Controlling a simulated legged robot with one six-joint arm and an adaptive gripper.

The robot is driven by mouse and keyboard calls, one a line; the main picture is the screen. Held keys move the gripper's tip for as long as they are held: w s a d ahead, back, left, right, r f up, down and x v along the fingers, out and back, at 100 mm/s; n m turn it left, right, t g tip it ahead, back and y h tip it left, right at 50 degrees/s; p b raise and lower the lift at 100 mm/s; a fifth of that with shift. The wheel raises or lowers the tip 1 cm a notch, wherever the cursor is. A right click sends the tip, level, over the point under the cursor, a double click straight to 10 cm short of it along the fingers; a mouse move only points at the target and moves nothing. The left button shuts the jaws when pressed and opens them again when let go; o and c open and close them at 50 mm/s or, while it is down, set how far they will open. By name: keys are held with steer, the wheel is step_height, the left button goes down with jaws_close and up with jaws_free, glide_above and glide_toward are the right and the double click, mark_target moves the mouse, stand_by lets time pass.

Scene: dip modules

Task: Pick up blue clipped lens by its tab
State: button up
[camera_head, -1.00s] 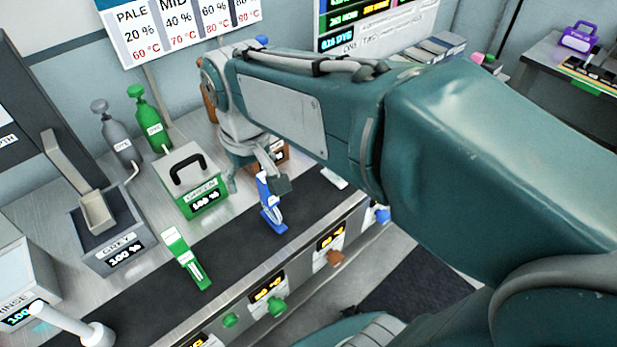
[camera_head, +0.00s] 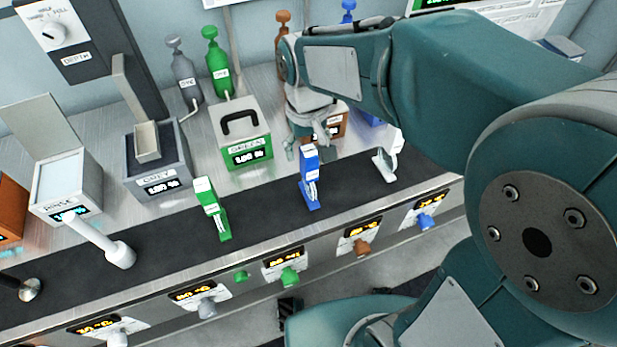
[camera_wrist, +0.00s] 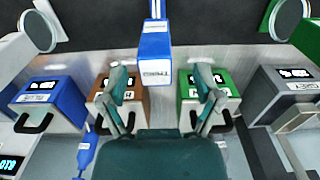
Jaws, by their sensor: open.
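The blue clipped lens (camera_head: 310,185) stands upright on the dark strip of the counter, its labelled blue tab at the top. In the wrist view the blue tab (camera_wrist: 155,58) is at upper middle, in line with the gap between my fingers. My gripper (camera_head: 303,150) is just behind and above the tab in the head view. The wrist view shows my gripper (camera_wrist: 162,78) open, one finger either side of the gap, holding nothing. I cannot tell whether the tab's end lies between the fingertips. The lens disc is mostly hidden.
A green clip (camera_head: 212,210) stands left of the blue one, and a white clip (camera_head: 385,165) right. The green dye box (camera_head: 245,140), grey dye box (camera_head: 157,165) and brown box (camera_wrist: 122,100) stand behind the strip. Knobs (camera_head: 290,277) line the front edge.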

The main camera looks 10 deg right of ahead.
mark_target(309, 175)
steer(key=f, duration=0.5)
steer(key=shift+w+d, duration=0.15)
steer(key=shift+d, duration=0.1)
steer(key=shift+a, duration=0.15)
jaws_close()
